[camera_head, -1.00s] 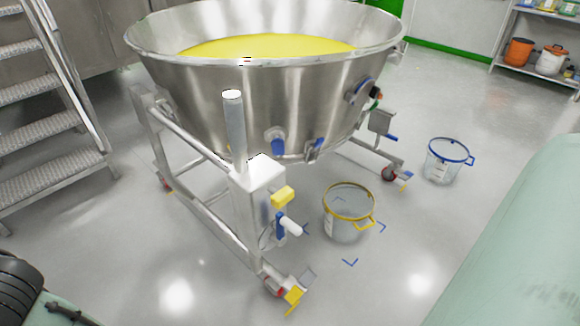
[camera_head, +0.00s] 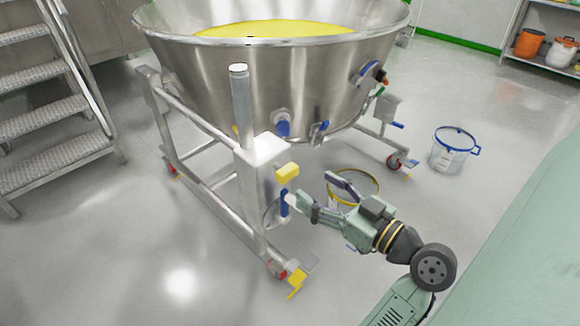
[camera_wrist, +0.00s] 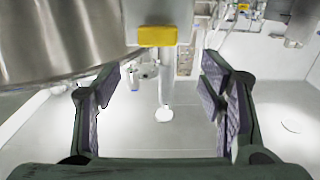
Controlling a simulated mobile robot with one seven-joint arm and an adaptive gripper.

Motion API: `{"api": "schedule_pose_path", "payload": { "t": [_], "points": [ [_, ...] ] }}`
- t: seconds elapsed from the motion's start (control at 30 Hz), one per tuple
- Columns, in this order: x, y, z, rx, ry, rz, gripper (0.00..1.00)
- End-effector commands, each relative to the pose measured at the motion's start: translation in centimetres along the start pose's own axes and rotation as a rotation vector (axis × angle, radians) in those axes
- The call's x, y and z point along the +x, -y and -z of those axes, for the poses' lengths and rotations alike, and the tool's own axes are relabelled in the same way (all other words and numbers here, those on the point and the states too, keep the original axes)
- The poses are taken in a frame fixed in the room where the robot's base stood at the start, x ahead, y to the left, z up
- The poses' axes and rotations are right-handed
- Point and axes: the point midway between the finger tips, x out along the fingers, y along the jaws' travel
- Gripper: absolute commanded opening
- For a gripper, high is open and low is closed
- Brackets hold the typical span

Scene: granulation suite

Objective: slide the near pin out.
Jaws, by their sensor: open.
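The near post (camera_head: 262,195) of the steel bowl's frame carries a yellow pin head or knob (camera_head: 287,171) on its right side. Below it is a blue-and-white handle (camera_head: 285,202). My gripper (camera_head: 314,187) is open and empty just right of the post, its fingers pointing toward it and slightly below the yellow knob. In the wrist view the yellow knob (camera_wrist: 157,36) is ahead, high between the spread fingers (camera_wrist: 162,78) and apart from both. The pin's shaft is hidden in the post.
The large steel bowl (camera_head: 200,85) holds yellow material. A yellow-rimmed bucket (camera_head: 365,178) stands behind my gripper, partly hidden. A blue-rimmed bucket (camera_head: 453,150) stands farther right. Metal steps (camera_head: 55,110) are at left. The frame's caster has a yellow pedal (camera_head: 297,279). Floor to the left front is clear.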

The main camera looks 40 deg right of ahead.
Motion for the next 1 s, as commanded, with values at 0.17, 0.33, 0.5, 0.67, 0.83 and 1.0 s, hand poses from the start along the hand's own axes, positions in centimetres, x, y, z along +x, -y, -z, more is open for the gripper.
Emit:
{"api": "schedule_pose_path", "payload": {
  "t": [0.17, 0.33, 0.5, 0.67, 0.83, 1.0],
  "points": [
    [-0.3, -0.1, -0.3, -0.001, 0.002, -0.005, 0.63],
    [2.7, -0.1, -0.2, 0.001, 0.002, -0.003, 0.63],
    [6.0, -0.1, -0.2, 0.001, 0.002, -0.003, 0.63],
    [8.3, -0.2, -0.2, -0.001, 0.002, -0.006, 0.63],
    [9.4, -0.3, -0.3, -0.001, 0.001, -0.007, 0.63],
    [9.6, -0.3, -0.4, -0.001, 0.002, -0.008, 0.63]
  ]
}}
